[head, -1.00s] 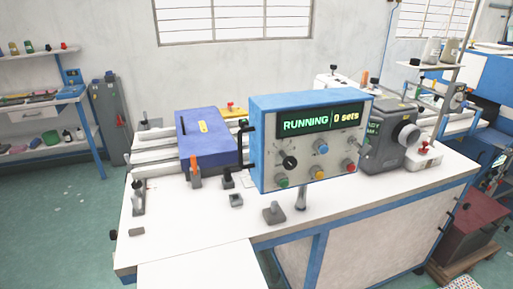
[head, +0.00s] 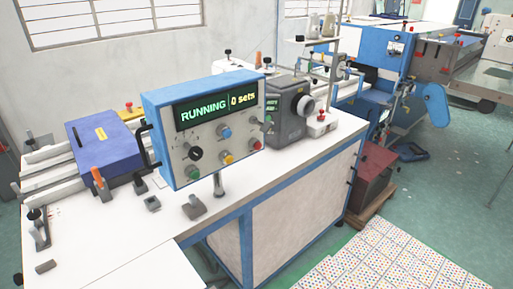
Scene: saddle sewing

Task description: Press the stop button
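A blue control box (head: 205,127) with a grey front panel stands on the white machine table. Its display (head: 216,110) reads "RUNNING" and "0 sets". The panel has a red button (head: 257,144) at the lower right, a yellow button (head: 227,158) at the lower middle and a green button (head: 193,172) at the lower left. A blue button (head: 224,132) and a black knob (head: 195,153) sit above them. No label naming a stop button is legible. Neither of my grippers is in view.
The white table (head: 110,235) has a blue-edged frame. A purple-blue cover (head: 100,150) lies left of the box, and a grey machine head (head: 287,110) stands behind it at right. Printed sheets (head: 370,260) cover floor at lower right. Green floor (head: 440,190) is open at right.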

